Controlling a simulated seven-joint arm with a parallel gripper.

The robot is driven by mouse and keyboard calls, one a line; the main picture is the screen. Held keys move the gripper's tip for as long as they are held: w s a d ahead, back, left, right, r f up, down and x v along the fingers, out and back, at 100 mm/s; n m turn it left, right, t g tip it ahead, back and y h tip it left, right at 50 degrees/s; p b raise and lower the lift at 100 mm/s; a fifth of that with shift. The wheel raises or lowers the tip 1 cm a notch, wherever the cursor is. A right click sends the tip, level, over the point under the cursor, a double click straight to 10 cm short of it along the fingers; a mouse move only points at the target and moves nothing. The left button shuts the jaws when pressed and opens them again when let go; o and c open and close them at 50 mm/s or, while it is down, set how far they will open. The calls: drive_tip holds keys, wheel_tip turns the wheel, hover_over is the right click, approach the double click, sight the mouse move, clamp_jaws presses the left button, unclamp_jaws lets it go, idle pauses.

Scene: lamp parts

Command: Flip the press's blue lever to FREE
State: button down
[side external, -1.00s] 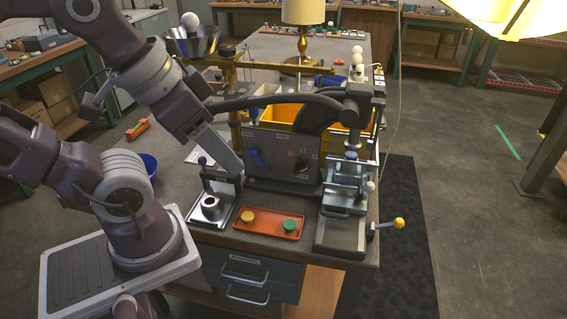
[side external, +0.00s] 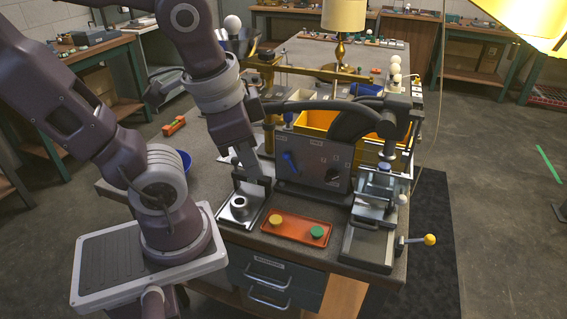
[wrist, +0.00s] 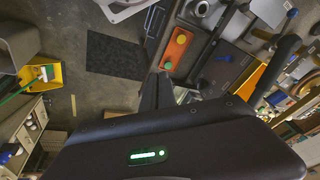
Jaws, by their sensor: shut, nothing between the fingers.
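The blue lever (side external: 290,162) is on the front of the grey press panel (side external: 318,170), beside a black knob (side external: 332,175). It slants, with its lower end to the right. Its lettering is too small to read. My gripper (side external: 258,178) is shut and empty, pointing down just left of the panel, apart from the lever in the picture; the depth between them is hard to judge. In the wrist view, the dark fingers (wrist: 157,90) are together, and a small blue part (wrist: 222,58), probably the lever, shows on the dark panel.
An orange tray (side external: 297,242) with yellow and green buttons lies in front of the panel. A small stand with a metal cup (side external: 240,207) is below my gripper. A clamp device with a yellow-knobbed handle (side external: 429,240) stands right. A black arm (side external: 350,112) arches over the panel.

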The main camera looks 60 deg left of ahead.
sight(291, 165)
drive_tip(key=a+f+m+g+y, duration=0.7)
drive_tip(key=a+f+m+y, duration=0.15)
drive_tip(key=m, duration=0.45)
drive_tip(key=w+a+f+m+t+y, duration=0.2)
drive_tip(key=w+f+m+t+y, duration=0.1)
drive_tip(key=m, duration=0.8)
drive_tip(key=w+a+f+m+t+y, duration=0.2)
drive_tip(key=w+f+m+t+y, duration=0.1)
drive_tip(key=m, duration=0.8)
wheel_tip(291, 165, down, 3)
drive_tip(key=shift+w+a+f+t+y, duration=0.1)
drive_tip(key=shift+w+a+t+y, duration=0.2)
drive_tip(key=shift+w+t, duration=0.65)
drive_tip(key=shift+s, duration=0.15)
drive_tip(key=x, duration=0.9)
drive_tip(key=shift+a, duration=0.25)
drive_tip(key=w, duration=0.1)
drive_tip(key=w+d, duration=0.1)
drive_tip(key=w+d+r, duration=0.1)
drive_tip(key=shift+w, duration=0.3)
